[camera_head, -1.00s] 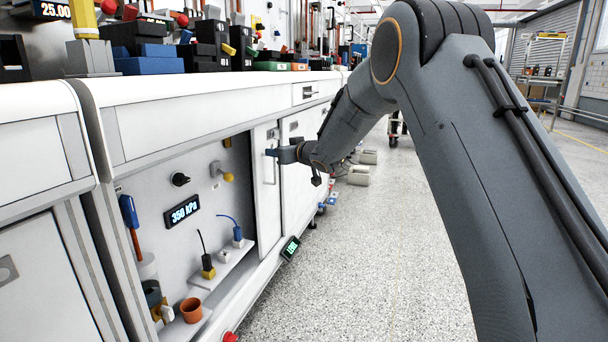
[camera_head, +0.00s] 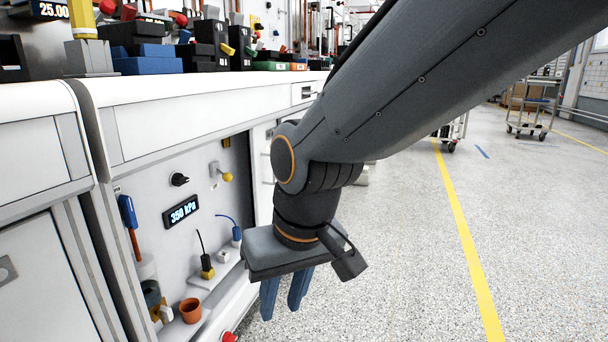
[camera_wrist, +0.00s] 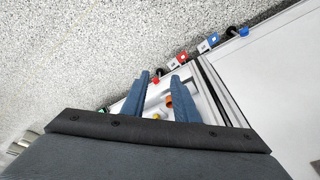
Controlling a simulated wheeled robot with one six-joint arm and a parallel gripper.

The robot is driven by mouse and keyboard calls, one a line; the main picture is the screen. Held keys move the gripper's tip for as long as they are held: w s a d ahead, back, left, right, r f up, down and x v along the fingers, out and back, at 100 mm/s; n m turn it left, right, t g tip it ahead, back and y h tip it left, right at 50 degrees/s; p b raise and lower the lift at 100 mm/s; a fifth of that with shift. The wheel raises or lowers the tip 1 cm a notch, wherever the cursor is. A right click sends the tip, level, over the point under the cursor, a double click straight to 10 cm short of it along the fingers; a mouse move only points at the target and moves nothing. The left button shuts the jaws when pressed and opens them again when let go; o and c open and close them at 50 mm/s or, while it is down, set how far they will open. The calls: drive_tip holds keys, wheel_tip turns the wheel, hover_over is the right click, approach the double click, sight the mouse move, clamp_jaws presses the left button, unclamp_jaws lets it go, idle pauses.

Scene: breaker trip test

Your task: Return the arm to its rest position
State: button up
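My gripper (camera_head: 285,290) points down in front of the open cabinet bay in the head view, with two blue fingers spread apart and nothing between them. My arm (camera_head: 410,75) reaches in from the upper right and bends down at the wrist. In the wrist view my gripper (camera_wrist: 160,85) also shows its two fingers apart, with the bay behind them. The cabinet door and its handle are mostly hidden behind my arm in the head view.
The open bay (camera_head: 160,235) holds a pressure display (camera_head: 181,211), a yellow-knobbed lever (camera_head: 227,177), plugs and an orange cup (camera_head: 191,310). The workbench top (camera_head: 200,84) carries several devices. The floor (camera_head: 410,250) on the right is clear; a cart (camera_head: 532,108) stands far back.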

drive_tip(key=s+d+f+g, duration=0.1)
drive_tip(key=s+d+g, duration=0.1)
drive_tip(key=s, duration=0.8)
drive_tip(key=d+r+m+h+p, duration=0.1)
drive_tip(key=d+r+m+p, duration=0.1)
drive_tip(key=d+r+p, duration=0.8)
drive_tip(key=d+r+m+h+p, duration=0.1)
drive_tip(key=d+r+m+p, duration=0.2)
drive_tip(key=d+r+p, duration=0.7)
wheel_tip(320, 180, up, 6)
drive_tip(key=p, duration=1.6)
drive_tip(key=shift+d+r+m, duration=0.2)
drive_tip(key=shift+d+m, duration=0.1)
drive_tip(key=shift+d, duration=0.05)
drive_tip(key=shift+w, duration=0.1)
